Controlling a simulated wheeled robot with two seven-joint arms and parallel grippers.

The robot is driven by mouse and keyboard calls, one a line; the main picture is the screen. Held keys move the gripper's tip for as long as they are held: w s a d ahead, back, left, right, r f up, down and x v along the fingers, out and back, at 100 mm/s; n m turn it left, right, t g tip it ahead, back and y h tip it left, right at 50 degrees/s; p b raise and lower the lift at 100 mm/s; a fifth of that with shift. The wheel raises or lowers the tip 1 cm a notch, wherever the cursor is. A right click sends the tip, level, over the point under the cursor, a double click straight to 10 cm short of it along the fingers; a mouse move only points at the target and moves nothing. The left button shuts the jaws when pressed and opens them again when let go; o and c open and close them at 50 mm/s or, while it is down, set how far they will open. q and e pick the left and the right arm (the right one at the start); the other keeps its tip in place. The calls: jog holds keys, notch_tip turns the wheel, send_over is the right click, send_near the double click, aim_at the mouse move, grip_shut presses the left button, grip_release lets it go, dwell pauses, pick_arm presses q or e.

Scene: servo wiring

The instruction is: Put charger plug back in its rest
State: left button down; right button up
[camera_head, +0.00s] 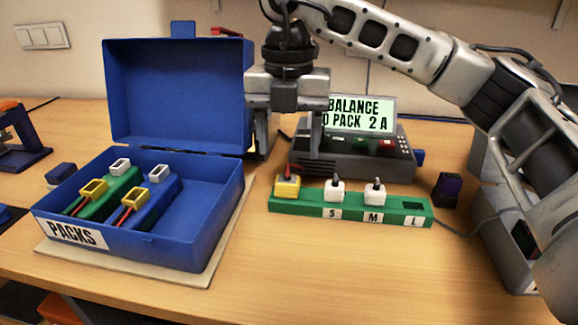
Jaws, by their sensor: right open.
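A yellow plug (287,186) with a short red and dark lead stands upright at the left end of a green strip (300,206). White plugs stand at the places marked S (334,190) and M (375,192). The place marked L (412,207) shows a dark, empty opening. I cannot tell for certain which of these is the charger plug's rest. My right gripper (288,156) points down, open, with its fingers apart above and behind the yellow plug. I see nothing between the fingers. My left gripper is not in view.
An open blue box (211,222) labelled PACKS holds two packs, one green (110,195) and one blue (160,195). The charger (360,158) with a lit screen stands behind the strip. A dark block (447,190) stands right of it. The front table is clear.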

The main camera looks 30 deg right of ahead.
aim_at(288, 178)
notch_tip(288, 178, up, 9)
jog(key=p, duration=0.1)
jog(key=shift+p, duration=0.3)
jog(key=shift+f, duration=0.15)
